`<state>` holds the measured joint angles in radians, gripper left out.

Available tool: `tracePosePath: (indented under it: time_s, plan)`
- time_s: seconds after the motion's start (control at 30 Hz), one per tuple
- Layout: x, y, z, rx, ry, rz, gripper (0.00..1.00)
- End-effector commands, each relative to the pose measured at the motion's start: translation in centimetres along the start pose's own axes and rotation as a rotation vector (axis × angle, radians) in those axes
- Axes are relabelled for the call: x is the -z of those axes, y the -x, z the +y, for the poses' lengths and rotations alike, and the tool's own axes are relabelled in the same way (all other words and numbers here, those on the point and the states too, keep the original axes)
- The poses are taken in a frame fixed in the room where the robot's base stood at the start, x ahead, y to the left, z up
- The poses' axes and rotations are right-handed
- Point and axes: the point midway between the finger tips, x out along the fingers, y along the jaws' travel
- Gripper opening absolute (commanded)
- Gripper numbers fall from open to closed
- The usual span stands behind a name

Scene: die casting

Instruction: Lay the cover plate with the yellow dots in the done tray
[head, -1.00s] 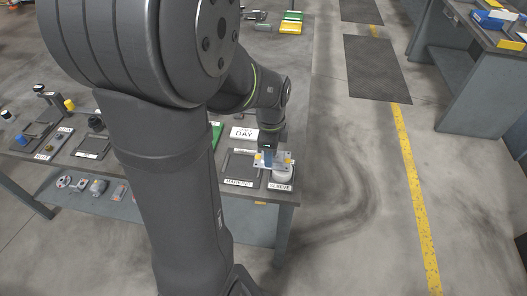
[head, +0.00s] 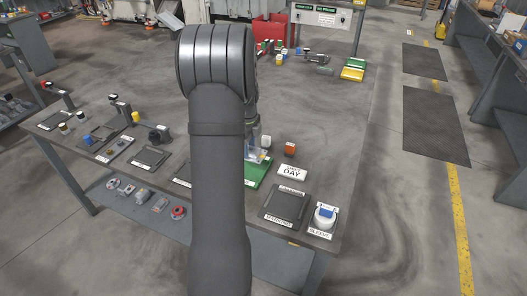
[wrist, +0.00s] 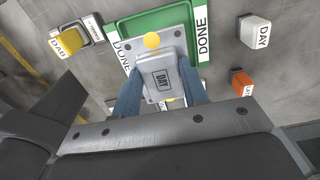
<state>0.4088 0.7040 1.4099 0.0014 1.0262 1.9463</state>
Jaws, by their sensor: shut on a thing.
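The cover plate (wrist: 174,42) is a grey plate with a yellow dot showing near its far edge and a raised grey block marked DAY in its middle. My gripper (wrist: 161,92) is shut on it, with a blue finger on each side of the block. The green done tray (wrist: 130,24), labelled DONE, lies beneath the plate. In the head view my arm hides much of the plate (head: 257,154) and part of the tray (head: 259,173). I cannot tell whether the plate touches the tray floor.
An orange block (head: 290,149) and a white DAY block (head: 292,172) stand right of the tray. A dark marking frame (head: 287,205) and a round white sleeve piece with blue on top (head: 325,216) are at the table's right end. A yellow-topped block (wrist: 68,43) stands left of the tray.

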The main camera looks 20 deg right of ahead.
Motion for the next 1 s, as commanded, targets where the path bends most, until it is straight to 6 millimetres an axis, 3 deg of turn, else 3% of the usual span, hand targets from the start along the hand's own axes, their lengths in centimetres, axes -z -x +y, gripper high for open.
tracePosePath:
  time_s: [0.7,1.0]
  plan:
    - [-0.2,-5.3,0.0,-0.001,0.0,0.001,0.0]
    - [-0.2,-6.2,-0.1,0.001,0.0,0.0,0.0]
